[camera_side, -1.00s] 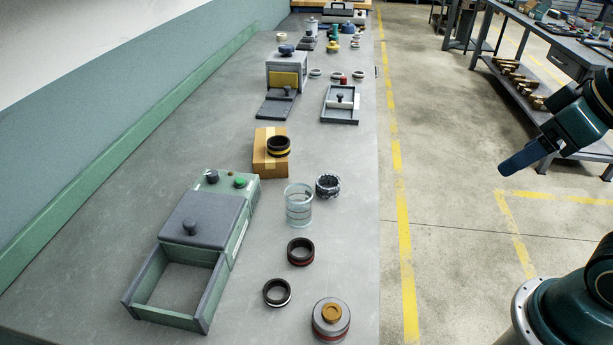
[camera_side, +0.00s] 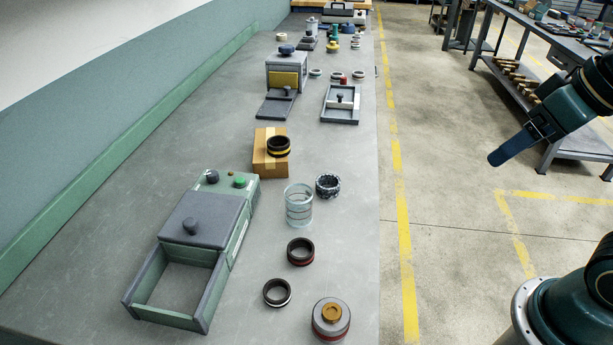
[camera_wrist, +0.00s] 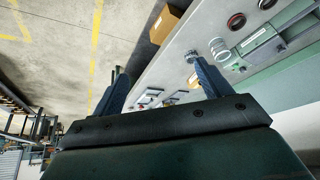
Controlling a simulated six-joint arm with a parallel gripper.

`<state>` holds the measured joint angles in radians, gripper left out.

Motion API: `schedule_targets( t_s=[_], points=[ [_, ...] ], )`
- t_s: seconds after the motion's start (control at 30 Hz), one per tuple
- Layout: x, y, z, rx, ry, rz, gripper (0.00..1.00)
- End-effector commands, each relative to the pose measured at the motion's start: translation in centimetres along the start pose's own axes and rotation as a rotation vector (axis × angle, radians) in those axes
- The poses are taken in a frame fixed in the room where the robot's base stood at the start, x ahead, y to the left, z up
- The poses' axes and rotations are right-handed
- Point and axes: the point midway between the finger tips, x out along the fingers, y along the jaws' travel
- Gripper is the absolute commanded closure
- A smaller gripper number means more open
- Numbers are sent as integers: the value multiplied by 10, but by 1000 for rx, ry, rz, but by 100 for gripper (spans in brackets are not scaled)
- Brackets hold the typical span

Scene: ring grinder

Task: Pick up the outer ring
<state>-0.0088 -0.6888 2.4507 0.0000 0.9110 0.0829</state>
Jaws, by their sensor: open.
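Several rings lie on the grey bench in the side view: a dark ring with a yellow band (camera_side: 278,152) on a cardboard box, a dark ring with a red band (camera_side: 300,260), a dark ring with a pale band (camera_side: 277,303), and a grey notched ring (camera_side: 327,193). I cannot tell which is the outer ring. My gripper (camera_side: 503,153) is over the floor to the right of the bench, well apart from every ring. In the wrist view my gripper (camera_wrist: 159,70) has its two fingers spread with nothing between them. The red-banded ring (camera_wrist: 236,22) also shows there.
A green machine (camera_side: 247,190) with an open-topped box section stands at the bench's left. A clear ribbed cylinder (camera_side: 299,212) and a round grey part with an orange top (camera_side: 331,318) stand nearby. A grey tray (camera_side: 340,116) lies farther back.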

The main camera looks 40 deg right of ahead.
Motion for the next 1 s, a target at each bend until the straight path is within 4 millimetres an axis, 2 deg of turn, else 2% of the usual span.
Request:
schedule_targets(
  t_s=[0.27,0.47,0.77,1.0],
  points=[
    [7,-10,-46,215,-74,4,23],
    [20,-20,-84,399,-131,21,23],
    [53,-38,-135,669,-210,72,23],
    [90,-55,-169,883,-266,132,23]
  ],
)
